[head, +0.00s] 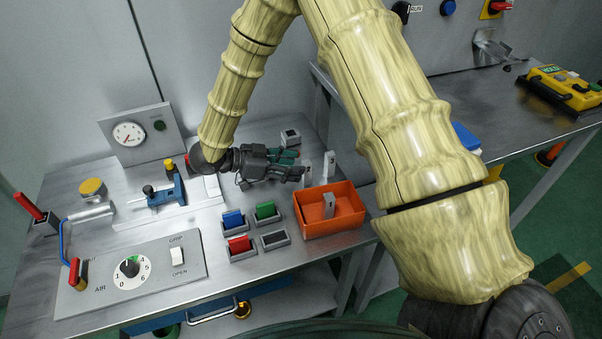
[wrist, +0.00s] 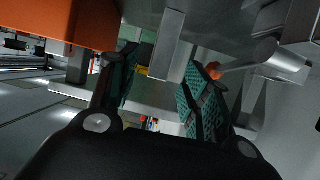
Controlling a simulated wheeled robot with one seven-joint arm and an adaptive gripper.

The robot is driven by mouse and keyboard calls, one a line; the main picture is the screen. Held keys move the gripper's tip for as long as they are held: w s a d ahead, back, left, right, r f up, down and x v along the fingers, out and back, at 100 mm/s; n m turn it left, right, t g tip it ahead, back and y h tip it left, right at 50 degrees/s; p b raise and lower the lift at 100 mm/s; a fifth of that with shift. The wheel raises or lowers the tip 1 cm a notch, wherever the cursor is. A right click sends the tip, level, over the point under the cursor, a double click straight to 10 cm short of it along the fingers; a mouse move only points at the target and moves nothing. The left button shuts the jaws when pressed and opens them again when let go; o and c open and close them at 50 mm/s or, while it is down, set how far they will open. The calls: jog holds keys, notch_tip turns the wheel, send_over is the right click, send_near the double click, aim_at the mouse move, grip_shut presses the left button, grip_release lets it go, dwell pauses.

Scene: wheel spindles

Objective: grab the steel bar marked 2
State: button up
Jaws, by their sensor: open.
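Two upright steel bars stand behind the orange bin in the head view, a shorter left one (head: 308,174) and a taller right one (head: 329,165). A third steel bar (head: 328,206) is inside the orange bin (head: 343,229). I cannot read a number on any bar. My gripper (head: 295,166) is open, low over the bench, pointing right at the standing bars. In the wrist view, a steel bar (wrist: 169,45) shows between the green-padded fingers (wrist: 160,82), with no clear contact. Which of the bars this is, I cannot tell.
The orange bin also fills the upper left of the wrist view (wrist: 60,22), close to one finger. Small trays with blue (head: 233,220), green (head: 266,211) and red (head: 240,245) blocks stand left of the bin. A control panel (head: 150,273) lies at the front left.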

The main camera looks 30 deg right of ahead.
aim_at(306, 165)
jog(key=shift+p+x, duration=0.3)
jog(key=shift+x, duration=2.25)
jog(key=shift+w+r, duration=0.15)
jog(key=shift+w, duration=0.05)
grip_shut()
